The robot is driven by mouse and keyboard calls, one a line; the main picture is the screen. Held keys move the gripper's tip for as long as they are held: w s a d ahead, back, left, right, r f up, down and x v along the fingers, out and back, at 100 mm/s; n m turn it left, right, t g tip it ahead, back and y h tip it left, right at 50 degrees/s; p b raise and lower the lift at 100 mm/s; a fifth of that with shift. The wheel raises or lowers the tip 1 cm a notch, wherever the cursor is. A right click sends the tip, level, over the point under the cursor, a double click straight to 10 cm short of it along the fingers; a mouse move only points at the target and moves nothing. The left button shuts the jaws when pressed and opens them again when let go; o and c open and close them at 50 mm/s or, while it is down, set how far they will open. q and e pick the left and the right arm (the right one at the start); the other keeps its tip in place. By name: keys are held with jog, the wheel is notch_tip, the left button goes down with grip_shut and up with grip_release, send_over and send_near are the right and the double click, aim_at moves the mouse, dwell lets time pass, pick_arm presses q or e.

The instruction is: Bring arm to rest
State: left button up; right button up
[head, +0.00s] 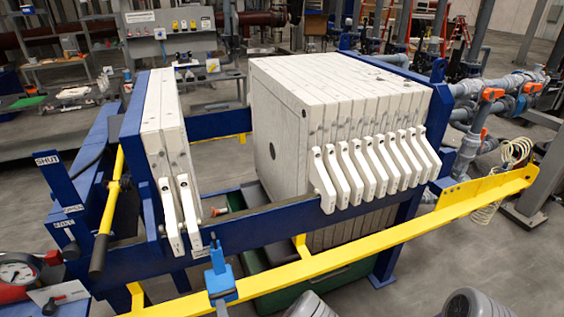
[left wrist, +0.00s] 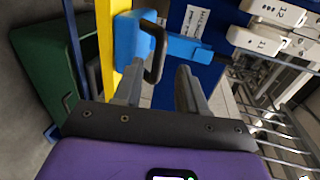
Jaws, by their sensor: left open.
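In the left wrist view my left gripper (left wrist: 158,76) is open, its two grey fingers spread apart. A black handle (left wrist: 160,48) on a blue carriage (left wrist: 128,38) shows between and beyond the fingertips. I cannot tell whether a finger touches it, but the jaws are not closed on it. In the head view the blue carriage (head: 220,284) sits on the yellow rail (head: 345,257) at the front of the filter press. The gripper is largely below the lower edge there. My right gripper is not in view.
White filter plates (head: 335,95) stand packed at the right of the press, with two more (head: 167,130) at the left. A yellow lever (head: 108,210) with a dark grip stands at the left. A green tray (head: 320,288) lies below. Grey floor shows at the lower right.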

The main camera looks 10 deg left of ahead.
pick_arm(q)
jog(key=s+d+f+n+g+h, duration=0.25)
jog(key=s+f+n+g, duration=0.55)
jog(key=f, duration=0.4)
jog(key=s+d+n+g+h, duration=0.2)
jog(key=s+d+n+h, duration=0.1)
jog(key=s+d+h, duration=0.1)
jog(key=s+d+n+g+h, duration=0.2)
jog(key=s+d+n+h, duration=0.1)
jog(key=d, duration=0.6)
jog(key=s+h, duration=0.1)
jog(key=h, duration=0.1)
jog(key=shift+d+r+g+h, duration=0.3)
jog(key=shift+r+g+h, duration=0.05)
jog(key=shift+r+g, duration=0.05)
